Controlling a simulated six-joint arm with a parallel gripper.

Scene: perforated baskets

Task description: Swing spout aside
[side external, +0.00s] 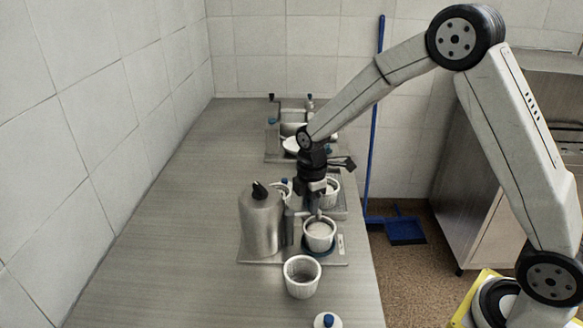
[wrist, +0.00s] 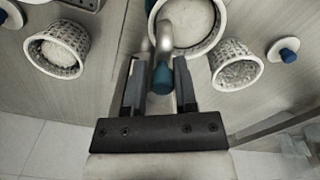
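The metal dispenser (side external: 262,225) stands upright with a dark knob on top. Its spout (side external: 300,214) reaches right, over a white perforated basket (side external: 319,245) with pale contents. In the wrist view the grey spout (wrist: 164,42) with its blue end (wrist: 163,76) lies between the fingers of my gripper (wrist: 158,84). A gap shows beside the blue end, so the fingers look open around it. The basket (wrist: 222,25) shows just beyond the fingertips. In the side view my gripper (side external: 317,203) points down above this basket; its fingertips are hard to make out.
A second white basket (side external: 302,285) stands in front of the dispenser's plate, with a blue-knobbed lid (side external: 327,320) nearer the camera. Another basket (side external: 330,196) stands behind my gripper. A further metal station (side external: 275,150) is farther back. The counter's left side (side external: 170,220) is clear.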

